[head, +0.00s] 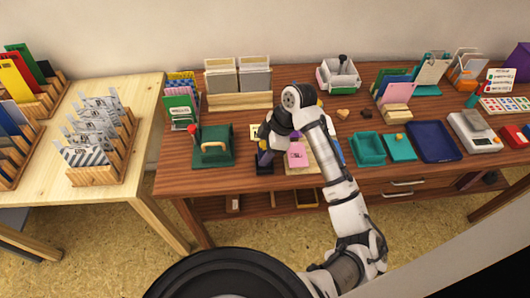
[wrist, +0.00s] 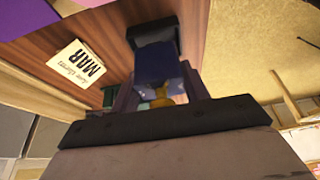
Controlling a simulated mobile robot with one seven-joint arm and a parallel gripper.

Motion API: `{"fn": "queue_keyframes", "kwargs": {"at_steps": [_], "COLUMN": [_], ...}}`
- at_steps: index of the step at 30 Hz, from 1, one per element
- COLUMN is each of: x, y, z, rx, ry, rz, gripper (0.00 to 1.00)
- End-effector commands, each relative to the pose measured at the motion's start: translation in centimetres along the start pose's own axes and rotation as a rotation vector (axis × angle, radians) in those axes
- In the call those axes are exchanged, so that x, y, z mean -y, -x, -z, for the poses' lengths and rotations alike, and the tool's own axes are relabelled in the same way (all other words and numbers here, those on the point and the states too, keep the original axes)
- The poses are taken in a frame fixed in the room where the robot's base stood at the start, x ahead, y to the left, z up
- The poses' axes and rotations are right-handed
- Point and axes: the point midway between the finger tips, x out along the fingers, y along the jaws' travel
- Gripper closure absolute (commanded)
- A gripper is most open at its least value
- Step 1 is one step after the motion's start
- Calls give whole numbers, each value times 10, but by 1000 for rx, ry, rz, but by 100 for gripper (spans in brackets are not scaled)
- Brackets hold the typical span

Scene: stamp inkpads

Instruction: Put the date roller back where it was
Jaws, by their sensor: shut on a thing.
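My gripper (wrist: 158,95) is shut on a dark blue block-like thing, which I take to be the date roller (wrist: 155,62). In the wrist view it sits between the fingers, with a black part (wrist: 152,33) at its far end and a small yellow part by the fingers. In the head view my gripper (head: 268,148) is over the table's front left part, and the dark blue thing (head: 265,158) shows beneath it, above a black base (head: 264,169). I cannot tell whether it touches the table. My gripper partly hides it.
A card reading MAR (wrist: 75,68) lies on the brown table (head: 350,184) near the gripper. Teal trays (head: 368,150) and a blue tray (head: 434,141) are farther right.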

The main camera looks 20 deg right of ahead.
Motion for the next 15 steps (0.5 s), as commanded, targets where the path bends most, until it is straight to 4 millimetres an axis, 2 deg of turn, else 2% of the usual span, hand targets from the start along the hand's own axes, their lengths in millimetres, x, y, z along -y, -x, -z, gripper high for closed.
{"fn": "queue_keyframes", "kwargs": {"at_steps": [5,15], "x": [0,0], "y": [-19,-24], "z": [-9,-10], "rx": [0,0], "ry": [-1,1], "rz": [1,-1], "gripper": [81,81]}}
